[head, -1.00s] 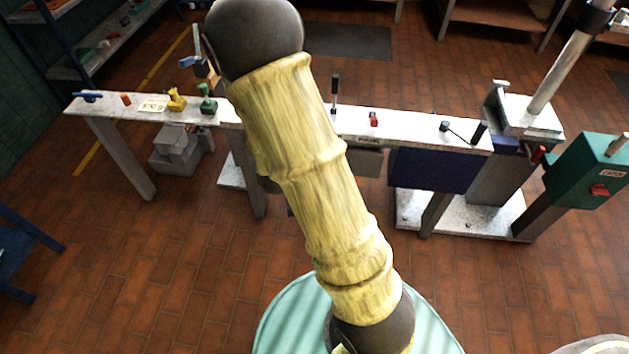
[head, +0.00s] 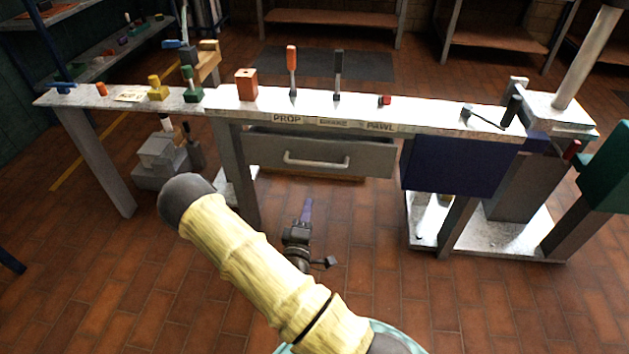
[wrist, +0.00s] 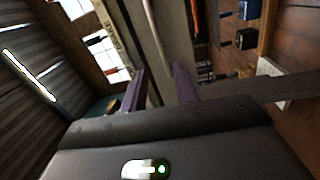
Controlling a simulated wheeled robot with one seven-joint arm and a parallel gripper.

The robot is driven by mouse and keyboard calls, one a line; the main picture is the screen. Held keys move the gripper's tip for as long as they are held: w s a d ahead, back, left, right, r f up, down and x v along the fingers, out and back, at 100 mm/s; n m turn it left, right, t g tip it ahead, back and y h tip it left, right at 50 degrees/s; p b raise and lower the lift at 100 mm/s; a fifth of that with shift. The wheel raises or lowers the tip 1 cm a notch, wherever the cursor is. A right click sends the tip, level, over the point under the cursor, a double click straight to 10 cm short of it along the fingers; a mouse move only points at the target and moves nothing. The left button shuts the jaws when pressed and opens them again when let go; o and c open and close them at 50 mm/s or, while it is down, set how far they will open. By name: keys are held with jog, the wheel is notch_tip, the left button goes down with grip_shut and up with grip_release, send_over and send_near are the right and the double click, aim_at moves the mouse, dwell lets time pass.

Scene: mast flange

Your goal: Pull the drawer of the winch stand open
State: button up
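The winch stand (head: 455,115) is a long bench with a pale top. Its grey drawer (head: 265,152) hangs under the middle of the top, with a pale bar handle (head: 316,163) across its front. The drawer looks shut or nearly so. My gripper (head: 307,205) is in front of and below the handle in the head view, apart from it. In the wrist view the two purple fingers of my gripper (wrist: 160,88) stand apart with a gap between them. A grey surface with a pale bar (wrist: 153,30) lies beyond them; I cannot tell whether the bar is the handle.
A dark blue panel (head: 455,165) hangs right of the drawer. Upright handles, an orange one (head: 291,70) and a black one (head: 338,75), stand on the top above the drawer. A grey leg (head: 236,175) is left of the drawer. The tiled floor in front is clear.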

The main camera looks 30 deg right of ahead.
aim_at(315, 164)
jog(key=shift+s+a+f+n+t, duration=0.15)
jog(key=shift+a+f+n+t, duration=0.15)
jog(key=shift+f+n+t, duration=0.3)
jog(key=b+x, duration=0.5)
jog(key=x, duration=1.2)
jog(key=shift+w+d, duration=0.1)
jog(key=shift+w, duration=0.1)
grip_shut()
